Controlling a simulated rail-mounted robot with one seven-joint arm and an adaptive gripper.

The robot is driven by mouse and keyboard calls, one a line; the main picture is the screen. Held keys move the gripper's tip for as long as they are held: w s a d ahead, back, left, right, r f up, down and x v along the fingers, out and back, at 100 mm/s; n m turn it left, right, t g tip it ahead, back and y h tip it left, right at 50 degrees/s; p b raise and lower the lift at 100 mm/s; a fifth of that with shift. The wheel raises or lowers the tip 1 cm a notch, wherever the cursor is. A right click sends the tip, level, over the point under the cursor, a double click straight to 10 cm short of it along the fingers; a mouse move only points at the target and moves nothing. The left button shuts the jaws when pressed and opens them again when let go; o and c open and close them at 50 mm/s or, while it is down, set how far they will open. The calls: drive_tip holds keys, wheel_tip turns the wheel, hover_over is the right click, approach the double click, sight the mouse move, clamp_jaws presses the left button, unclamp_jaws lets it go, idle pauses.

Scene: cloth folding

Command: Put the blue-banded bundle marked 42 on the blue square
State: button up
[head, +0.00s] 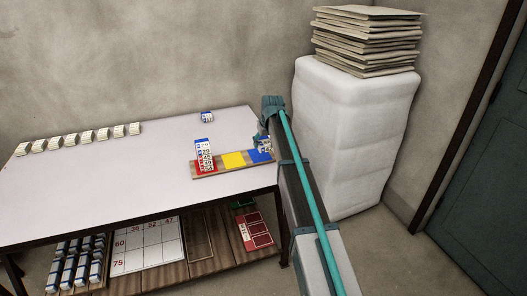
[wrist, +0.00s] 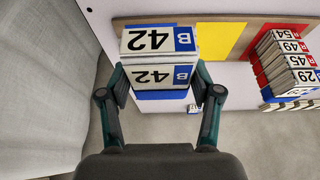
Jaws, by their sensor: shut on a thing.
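The blue-banded bundle marked 42 (wrist: 158,40) is a stack of white plates with a blue end marked B. My gripper (wrist: 160,84) is shut on it, one finger on each side. In the head view the bundle (head: 264,143) is over the blue square (head: 261,156) at the right end of the board. I cannot tell whether the bundle touches the square.
The board also has a yellow square (head: 233,159) and a red square with a red-banded stack (head: 204,154). Another blue-banded bundle (head: 207,117) lies at the table's back. Several bundles (head: 78,138) line the left. A tall white wrapped block (head: 352,140) stands at right.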

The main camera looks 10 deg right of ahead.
approach(259, 154)
drive_tip(key=shift+w+a+f+p, duration=0.25)
drive_tip(key=shift+w+f+p, duration=0.25)
drive_tip(key=shift+p, duration=0.15)
drive_tip(key=shift+w+f, duration=0.7)
drive_tip(key=shift+f, duration=0.1)
drive_tip(key=shift+f+p, duration=0.5)
drive_tip(key=shift+f, duration=1.15)
drive_tip(key=o, duration=1.2)
drive_tip(key=shift+f, duration=0.15)
drive_tip(key=shift+c, duration=0.2)
